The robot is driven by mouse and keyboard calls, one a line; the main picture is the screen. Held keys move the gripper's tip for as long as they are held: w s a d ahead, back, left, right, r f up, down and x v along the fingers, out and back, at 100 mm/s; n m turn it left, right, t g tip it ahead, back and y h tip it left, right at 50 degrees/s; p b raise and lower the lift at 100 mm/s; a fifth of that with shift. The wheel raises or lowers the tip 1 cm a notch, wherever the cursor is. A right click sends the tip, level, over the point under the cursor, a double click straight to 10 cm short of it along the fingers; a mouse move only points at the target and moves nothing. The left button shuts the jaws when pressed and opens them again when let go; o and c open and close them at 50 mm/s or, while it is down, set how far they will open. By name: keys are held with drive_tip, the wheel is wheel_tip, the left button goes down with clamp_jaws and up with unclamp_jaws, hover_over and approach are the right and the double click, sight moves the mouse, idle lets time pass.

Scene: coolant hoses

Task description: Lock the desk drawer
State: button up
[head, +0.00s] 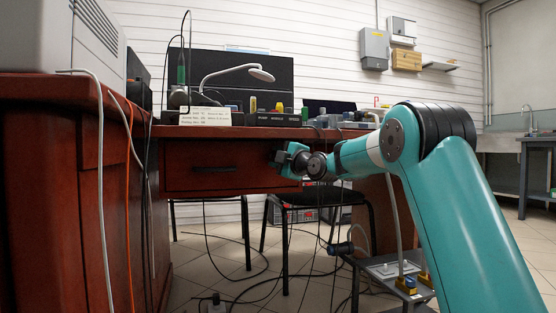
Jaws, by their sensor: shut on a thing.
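The desk drawer (215,174) is a red-brown wooden front under the desk top, with a dark recessed handle (216,169) at its middle. The drawer front looks flush with the desk, as far as I can tell. My gripper (279,158) is at the upper right part of the drawer front, reached from the right by my teal arm. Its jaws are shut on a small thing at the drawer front. The jaws hide that thing, so I cannot tell its shape or whether it is a key. No lock shows apart from the gripper.
A black chair (318,197) stands under the desk, behind my gripper. Loose cables hang down and lie on the tiled floor. A red-brown cabinet (60,200) fills the left. A desk lamp (240,72) and several small items stand on the desk top.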

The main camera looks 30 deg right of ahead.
idle(0.3)
drive_tip(key=o, duration=0.9)
drive_tip(key=shift+o, duration=0.2)
drive_tip(key=shift+s, duration=0.1)
drive_tip(key=s+d+f+p, duration=0.1)
drive_tip(key=s+d+p, duration=0.1)
drive_tip(key=s, duration=1.5)
drive_tip(key=shift+f+p, duration=0.35)
drive_tip(key=shift+p, duration=0.5)
drive_tip(key=shift+a, duration=0.1)
